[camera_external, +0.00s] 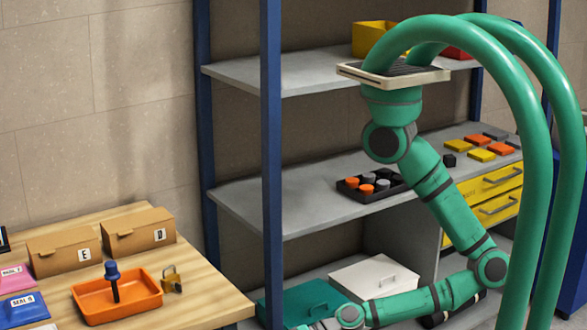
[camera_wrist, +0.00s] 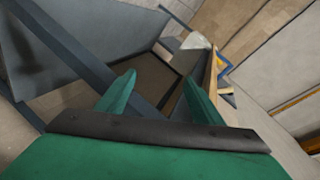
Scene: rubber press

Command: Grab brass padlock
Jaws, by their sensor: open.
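The brass padlock (camera_external: 172,279) stands on the wooden table (camera_external: 213,290), just right of the orange tray (camera_external: 116,296). I cannot make it out in the wrist view. My gripper's two green fingers (camera_wrist: 160,96) are spread apart with nothing between them in the wrist view. In the external view my forearm runs low toward the bottom edge, right of the table and apart from the padlock. The gripper itself is hardly visible there.
A dark blue stamp-like tool stands in the orange tray. Cardboard boxes E (camera_external: 66,251) and D (camera_external: 139,231) stand behind. A blue rack post (camera_external: 271,170) rises right of the table. A teal case (camera_external: 303,299) and a white case (camera_external: 374,279) sit on the low shelf.

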